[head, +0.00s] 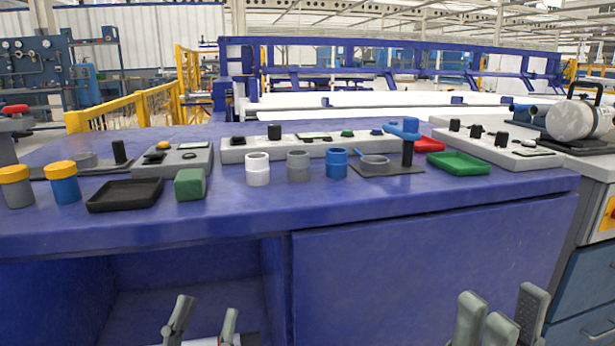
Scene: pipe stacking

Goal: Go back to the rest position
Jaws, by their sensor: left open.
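My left gripper (207,304) shows at the bottom edge, left of centre, in front of the blue workbench (420,270). Its two fingers point up and stand apart, with nothing between them. My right gripper (502,300) shows at the bottom right, also in front of the bench and below its top. Its fingers point up with a gap between them and no object visible there. The rest of both grippers is cut off by the frame. White (258,170), grey (298,167) and blue (336,164) pipe pieces stand upright and apart on the bench, away from both grippers.
The bench also bears a black tray (125,194), a green block (190,185), orange-topped cylinders (15,187) (63,183), a green tray (459,164), a grey post base (390,169) and control panels (300,147). Drawers (583,290) stand at the right.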

